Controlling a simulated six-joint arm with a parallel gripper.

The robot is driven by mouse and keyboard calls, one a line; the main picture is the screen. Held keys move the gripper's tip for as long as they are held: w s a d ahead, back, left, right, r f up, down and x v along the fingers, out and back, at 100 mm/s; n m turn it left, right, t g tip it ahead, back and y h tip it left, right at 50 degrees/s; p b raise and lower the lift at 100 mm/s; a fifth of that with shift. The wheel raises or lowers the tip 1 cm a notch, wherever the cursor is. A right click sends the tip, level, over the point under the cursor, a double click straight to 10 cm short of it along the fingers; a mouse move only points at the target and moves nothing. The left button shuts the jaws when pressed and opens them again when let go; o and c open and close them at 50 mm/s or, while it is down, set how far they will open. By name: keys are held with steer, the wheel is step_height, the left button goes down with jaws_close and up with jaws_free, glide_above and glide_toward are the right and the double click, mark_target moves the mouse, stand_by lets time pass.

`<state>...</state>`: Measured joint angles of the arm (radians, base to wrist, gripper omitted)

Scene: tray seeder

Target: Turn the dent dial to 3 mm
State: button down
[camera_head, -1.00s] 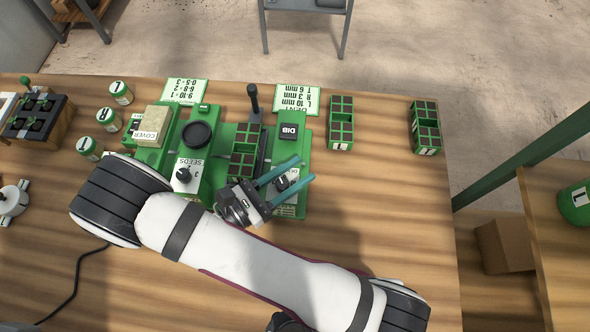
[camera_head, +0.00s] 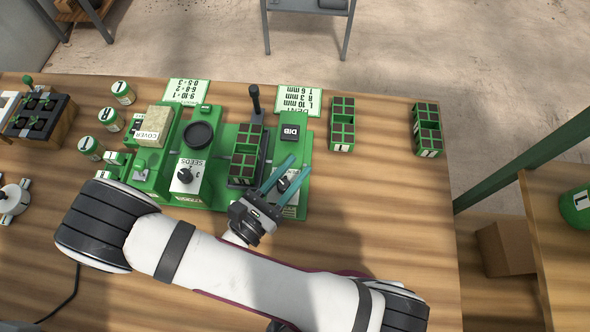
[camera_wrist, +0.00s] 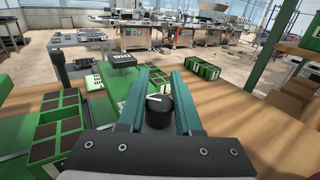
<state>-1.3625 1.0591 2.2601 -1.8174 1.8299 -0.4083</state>
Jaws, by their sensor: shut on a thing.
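The dent dial is a black round knob (camera_head: 283,184) on a white label plate at the right front of the green seeder. In the wrist view the knob (camera_wrist: 159,112) stands between my two teal fingers, with a pale pointer line across its top. My gripper (camera_head: 299,164) is shut on the knob, its fingers reaching past it toward the back right in the head view. The scale marks around the knob are hidden or too small to read. The dent card (camera_head: 298,101) behind the machine reads L 10 mm, R 3 mm, T 6 mm, upside down.
The black DIB block (camera_head: 290,132) sits just behind the dial. A seed tray (camera_head: 246,155) lies left of it on the seeder. The SEEDS dial (camera_head: 185,175) is further left. Two more trays (camera_head: 342,125) (camera_head: 427,130) stand at the right; the table front right is clear.

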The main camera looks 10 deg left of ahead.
steer(key=shift+w+a+n+t+y, duration=0.15)
steer(key=shift+n+t+y, duration=0.25)
steer(key=shift+n+y, duration=0.3)
steer(key=shift+s+a+n+t+y, duration=0.1)
steer(key=shift+n+t+y, duration=0.35)
steer(key=shift+y, duration=0.35)
steer(key=shift+w+y, duration=0.1)
steer(key=shift+y, duration=0.2)
steer(key=c, duration=0.6)
jaws_free()
steer(key=v, duration=1.6)
